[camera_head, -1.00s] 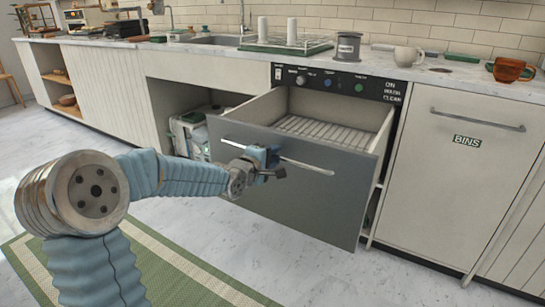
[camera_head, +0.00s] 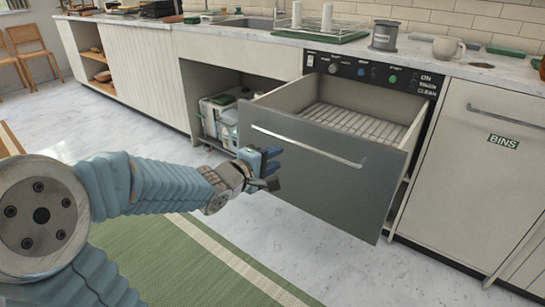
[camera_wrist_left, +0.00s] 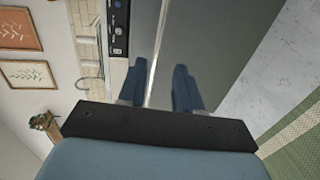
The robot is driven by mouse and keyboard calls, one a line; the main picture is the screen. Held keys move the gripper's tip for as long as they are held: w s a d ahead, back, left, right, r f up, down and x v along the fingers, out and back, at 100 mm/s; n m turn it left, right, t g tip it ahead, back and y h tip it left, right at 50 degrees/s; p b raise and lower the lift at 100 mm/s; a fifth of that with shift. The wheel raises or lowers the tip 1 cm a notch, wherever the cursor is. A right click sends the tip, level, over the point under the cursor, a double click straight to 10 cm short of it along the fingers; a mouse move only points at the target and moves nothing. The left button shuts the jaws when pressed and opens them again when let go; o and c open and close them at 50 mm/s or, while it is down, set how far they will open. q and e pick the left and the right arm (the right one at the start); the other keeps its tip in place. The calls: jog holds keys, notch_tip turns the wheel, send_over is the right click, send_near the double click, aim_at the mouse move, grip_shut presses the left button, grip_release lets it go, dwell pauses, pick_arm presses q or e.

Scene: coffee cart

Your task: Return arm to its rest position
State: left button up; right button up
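My left arm reaches in from the left of the head view. Its blue-fingered left gripper (camera_head: 271,167) is by the left side of the grey drawer front (camera_head: 315,175), below the left part of the bar handle (camera_head: 308,146). In the left wrist view the two fingers of the left gripper (camera_wrist_left: 168,88) stand apart, with nothing held between them. The handle (camera_wrist_left: 160,45) shows beyond them. The drawer is pulled open, with a wire rack (camera_head: 350,122) inside that looks empty. My right gripper is not in view.
A control panel (camera_head: 370,73) is above the drawer. A cabinet marked BINS (camera_head: 480,150) is on the right. An open cabinet bay (camera_head: 225,85) with a machine in it is on the left. A green mat (camera_head: 190,255) lies on the floor. The counter (camera_head: 260,35) runs behind.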

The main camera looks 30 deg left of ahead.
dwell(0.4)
pick_arm(q)
jog(key=d+f+m+g+h, duration=0.1)
jog(key=d+f+m+g, duration=0.35)
jog(key=f, duration=0.85)
jog(key=d+f+m+g+h, duration=0.1)
jog(key=d+f+m+g, duration=0.1)
jog(key=d+f, duration=0.8)
jog(key=s+d+f+m+g, duration=0.4)
jog(key=s+f, duration=0.5)
jog(key=f, duration=0.1)
jog(key=s+d+f+m+g+h, duration=0.1)
jog(key=s+d+f+m+g, duration=0.3)
jog(key=s+f, duration=0.5)
notch_tip(320, 180, down, 2)
jog(key=shift+s+d+f+m+g, duration=0.25)
jog(key=shift+s+m+g, duration=0.1)
jog(key=shift+s+m, duration=0.1)
